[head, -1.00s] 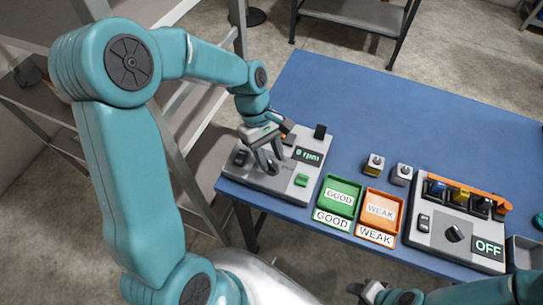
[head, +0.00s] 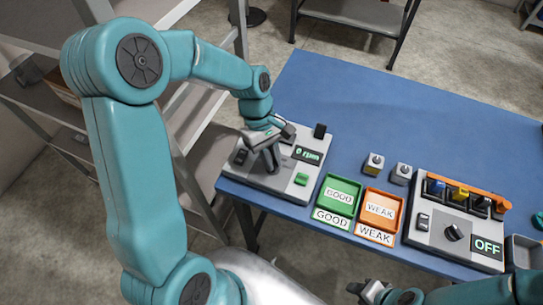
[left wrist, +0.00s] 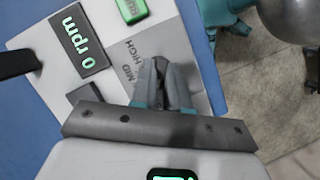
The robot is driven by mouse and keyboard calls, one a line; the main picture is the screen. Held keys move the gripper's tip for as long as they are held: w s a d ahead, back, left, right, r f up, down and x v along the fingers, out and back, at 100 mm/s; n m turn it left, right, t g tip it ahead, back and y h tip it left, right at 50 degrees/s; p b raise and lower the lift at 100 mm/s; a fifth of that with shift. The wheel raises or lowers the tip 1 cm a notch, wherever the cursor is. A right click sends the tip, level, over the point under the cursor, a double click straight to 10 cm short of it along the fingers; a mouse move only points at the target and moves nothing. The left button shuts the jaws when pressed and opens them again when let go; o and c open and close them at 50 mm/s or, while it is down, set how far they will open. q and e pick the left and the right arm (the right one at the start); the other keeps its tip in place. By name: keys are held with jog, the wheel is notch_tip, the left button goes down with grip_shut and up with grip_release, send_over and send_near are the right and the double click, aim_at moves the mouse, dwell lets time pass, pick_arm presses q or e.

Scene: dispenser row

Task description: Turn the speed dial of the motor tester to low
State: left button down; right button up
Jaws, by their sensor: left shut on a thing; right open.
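The motor tester (head: 287,188) is a light grey box at the left end of the blue table. Its display (head: 307,155) reads 0 rpm, also legible in the left wrist view (left wrist: 81,40). My left gripper (head: 270,166) points down onto the tester's top and is shut on the speed dial. In the left wrist view the fingers (left wrist: 157,82) cover most of the dial, so its pointer setting cannot be told. The printed words MID and HIGH show beside the fingers; LOW is not visible. My right gripper (head: 369,291) is open and empty at the bottom edge.
The tester also has a green button (head: 301,179), a dark switch (head: 240,157) and a black upright part (head: 320,131). Green GOOD (head: 325,216) and orange WEAK (head: 391,213) trays stand to its right. Two small blocks and another device reading OFF (head: 487,247) stand further right. The table's back is clear.

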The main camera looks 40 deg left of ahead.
pick_arm(q)
jog(key=m+g, duration=0.1)
jog(key=m, duration=0.2)
jog(key=shift+w+d+m+y, duration=0.1)
jog(key=shift+m+y, duration=0.2)
jog(key=shift+y, duration=0.1)
jog(key=shift+m+g+y+p, duration=0.3)
jog(key=shift+m+g+y, duration=0.3)
jog(key=shift+m, duration=1.2)
jog(key=c, duration=1.1)
grip_release()
jog(key=v, duration=1.6)
jog(key=shift+w+r, duration=0.15)
